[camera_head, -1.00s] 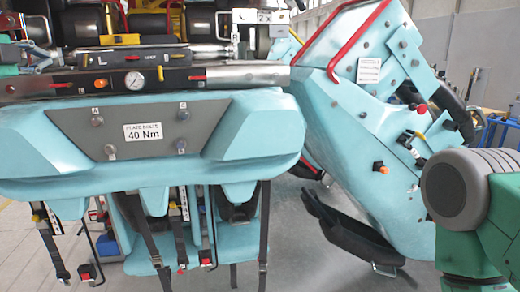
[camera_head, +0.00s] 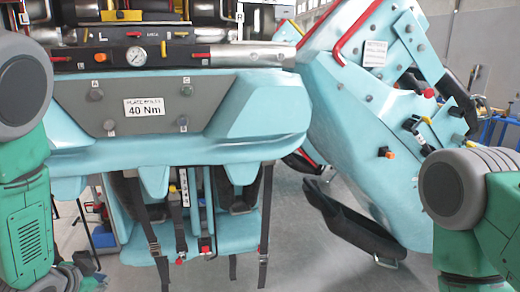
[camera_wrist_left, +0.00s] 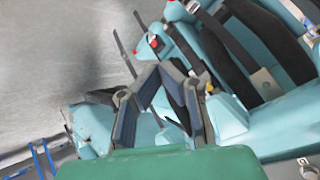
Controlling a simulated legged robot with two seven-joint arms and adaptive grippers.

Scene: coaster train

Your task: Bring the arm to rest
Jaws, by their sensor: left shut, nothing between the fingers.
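My left arm hangs down the left edge of the head view. Its gripper (camera_head: 80,274) is low in the bottom left corner, partly cut off, beside and below the light blue coaster car. In the left wrist view the two fingers (camera_wrist_left: 158,68) come together at the tips, shut and empty, with floor and light blue seats beyond them. My right arm shows at the right edge of the head view, bent, with its gripper out of the picture.
The light blue coaster car (camera_head: 235,145) fills the middle, with a grey plate marked 40 Nm (camera_head: 145,106), a pressure gauge (camera_head: 136,56) and hanging black straps (camera_head: 264,225). A tilted blue car part (camera_head: 345,120) stands at the right. Grey floor (camera_head: 325,265) shows below.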

